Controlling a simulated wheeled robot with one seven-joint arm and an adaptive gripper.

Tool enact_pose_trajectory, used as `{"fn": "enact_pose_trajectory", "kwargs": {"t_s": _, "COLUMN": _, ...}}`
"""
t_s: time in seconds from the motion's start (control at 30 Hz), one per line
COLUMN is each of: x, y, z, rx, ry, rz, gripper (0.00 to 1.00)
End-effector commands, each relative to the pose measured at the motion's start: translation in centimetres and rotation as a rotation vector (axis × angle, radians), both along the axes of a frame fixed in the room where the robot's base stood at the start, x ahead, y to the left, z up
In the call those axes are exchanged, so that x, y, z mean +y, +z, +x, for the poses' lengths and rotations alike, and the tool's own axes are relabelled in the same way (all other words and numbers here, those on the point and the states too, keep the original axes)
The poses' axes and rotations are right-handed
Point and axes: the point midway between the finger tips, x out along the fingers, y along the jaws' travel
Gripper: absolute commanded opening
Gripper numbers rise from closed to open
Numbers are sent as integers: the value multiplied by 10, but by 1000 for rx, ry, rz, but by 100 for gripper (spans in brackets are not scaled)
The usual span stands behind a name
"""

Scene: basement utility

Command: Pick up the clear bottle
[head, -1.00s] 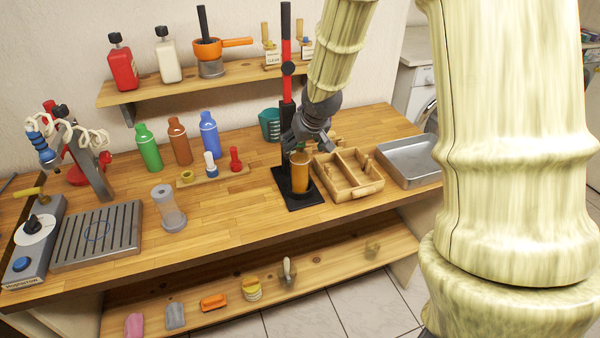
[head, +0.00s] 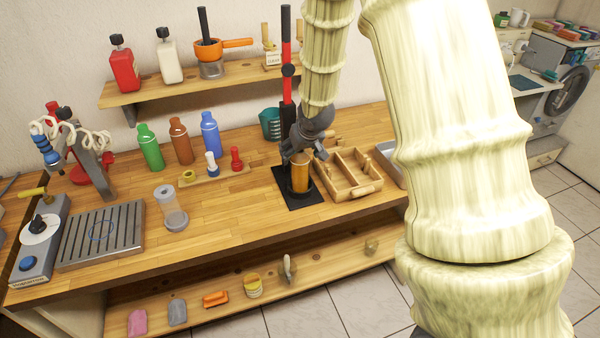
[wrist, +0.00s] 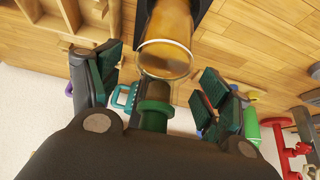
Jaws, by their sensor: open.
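The clear bottle is not identifiable in the wrist view.
Green, brown and blue bottles (head: 210,137) stand behind the clear bottle. A wooden divided tray (head: 350,176) is beside the amber cylinder. The stand's red and black post (head: 287,60) rises behind my gripper. Bare bench surrounds the clear bottle's right side.

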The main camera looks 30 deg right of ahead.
Motion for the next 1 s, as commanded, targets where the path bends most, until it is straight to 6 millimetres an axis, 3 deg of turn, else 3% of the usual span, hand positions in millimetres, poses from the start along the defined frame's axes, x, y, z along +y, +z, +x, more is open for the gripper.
{"fn": "enact_pose_trajectory", "kwargs": {"t_s": 0.07, "x": 0, "y": 0, "z": 0, "rx": 0, "ry": 0, "rz": 0, "gripper": 78}}
{"fn": "enact_pose_trajectory", "kwargs": {"t_s": 0.5, "x": 0, "y": 0, "z": 0, "rx": 0, "ry": 0, "rz": 0, "gripper": 0}}
{"fn": "enact_pose_trajectory", "kwargs": {"t_s": 1.0, "x": 0, "y": 8, "z": 1, "rx": -3, "ry": 0, "rz": 1, "gripper": 0}}
